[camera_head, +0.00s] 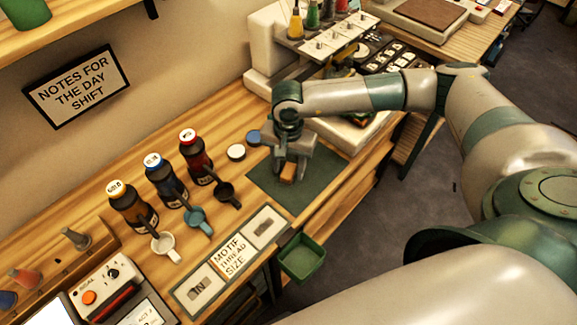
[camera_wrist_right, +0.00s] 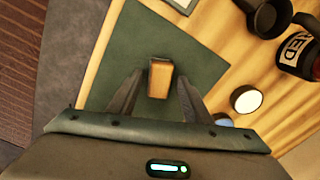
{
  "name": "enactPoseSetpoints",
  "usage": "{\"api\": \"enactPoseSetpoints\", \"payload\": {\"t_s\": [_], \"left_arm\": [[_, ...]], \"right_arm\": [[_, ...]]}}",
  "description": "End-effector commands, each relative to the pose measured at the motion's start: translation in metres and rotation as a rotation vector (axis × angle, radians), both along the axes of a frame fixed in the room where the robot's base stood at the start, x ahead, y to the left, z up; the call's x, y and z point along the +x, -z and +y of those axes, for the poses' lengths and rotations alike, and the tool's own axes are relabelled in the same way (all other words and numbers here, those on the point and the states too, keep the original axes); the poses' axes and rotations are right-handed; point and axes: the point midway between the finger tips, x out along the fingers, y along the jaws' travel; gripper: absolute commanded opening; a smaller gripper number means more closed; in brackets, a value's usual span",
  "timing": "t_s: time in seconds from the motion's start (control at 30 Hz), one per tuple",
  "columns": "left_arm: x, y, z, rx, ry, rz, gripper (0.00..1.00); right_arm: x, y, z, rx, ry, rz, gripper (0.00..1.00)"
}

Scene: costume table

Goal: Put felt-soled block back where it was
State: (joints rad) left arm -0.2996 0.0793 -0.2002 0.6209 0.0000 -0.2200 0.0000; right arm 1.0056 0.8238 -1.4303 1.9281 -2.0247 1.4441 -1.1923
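A small orange-brown block (camera_head: 287,173), which appears to be the felt-soled block, is on the dark green mat (camera_head: 263,180). Its underside is hidden, so I cannot see any felt. My right gripper (camera_head: 291,165) reaches down over the mat at the block. In the right wrist view, the block (camera_wrist_right: 160,80) lies between the two fingertips of the right gripper (camera_wrist_right: 160,84), with green mat showing on both sides of it. The fingers are open and apart from the block. My left gripper is not in view.
Several dark bottles (camera_head: 163,180) with scoops stand left of the mat. A white lid (camera_head: 236,152) and a blue lid (camera_head: 253,137) lie by its far edge. A green tray (camera_head: 302,257) hangs at the table's front. An embroidery machine (camera_head: 268,60) stands behind my right gripper.

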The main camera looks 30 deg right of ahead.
Motion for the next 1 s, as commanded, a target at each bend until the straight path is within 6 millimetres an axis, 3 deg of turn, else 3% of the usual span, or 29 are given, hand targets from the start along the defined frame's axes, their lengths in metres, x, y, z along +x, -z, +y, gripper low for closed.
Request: {"api": "enactPoseSetpoints", "payload": {"t_s": [0.53, 0.67, 0.97, 1.0], "left_arm": [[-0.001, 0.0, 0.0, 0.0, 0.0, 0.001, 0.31], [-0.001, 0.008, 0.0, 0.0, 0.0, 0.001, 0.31], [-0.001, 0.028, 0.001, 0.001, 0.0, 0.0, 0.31], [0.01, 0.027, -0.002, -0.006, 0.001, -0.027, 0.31]], "right_arm": [[0.001, -0.008, 0.0, 0.001, 0.0, -0.002, 0.45], [0.001, -0.023, 0.0, 0.001, -0.001, -0.004, 0.45], [0.001, -0.078, 0.0, 0.001, -0.002, -0.004, 0.45], [0.001, -0.084, 0.0, 0.001, -0.001, -0.004, 0.45]]}}
